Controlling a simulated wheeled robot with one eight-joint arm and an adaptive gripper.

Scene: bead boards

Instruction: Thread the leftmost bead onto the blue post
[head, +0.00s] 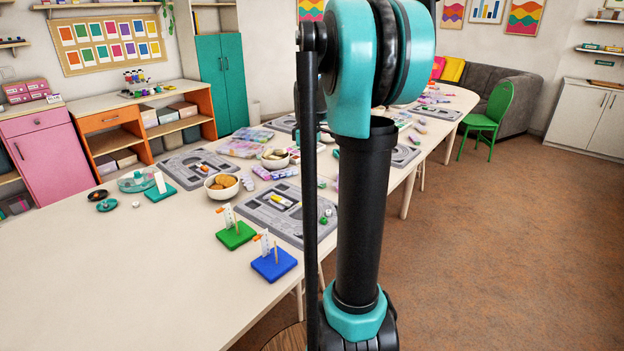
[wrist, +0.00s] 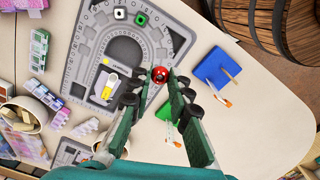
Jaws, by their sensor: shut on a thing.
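My gripper (wrist: 159,78) is shut on a round red bead (wrist: 160,74), which shows between its fingertips in the wrist view. The bead is over the edge of the grey bead board (wrist: 146,26). The blue block (wrist: 212,71) lies to the right of the bead, apart from it; it bears a thin wooden post (wrist: 231,74) and a white card with an orange tip. In the head view the blue block (head: 274,266) stands near the front table edge. My arm hides the gripper and the red bead there. A white bead (wrist: 119,13) and a green bead (wrist: 140,20) rest on the grey board.
A green block (head: 236,236) with its own post stands beside the blue one; my fingers partly cover it in the wrist view. A teal block (head: 160,192) is farther left. A bowl (head: 222,188) stands behind the green block. The table's front left is clear.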

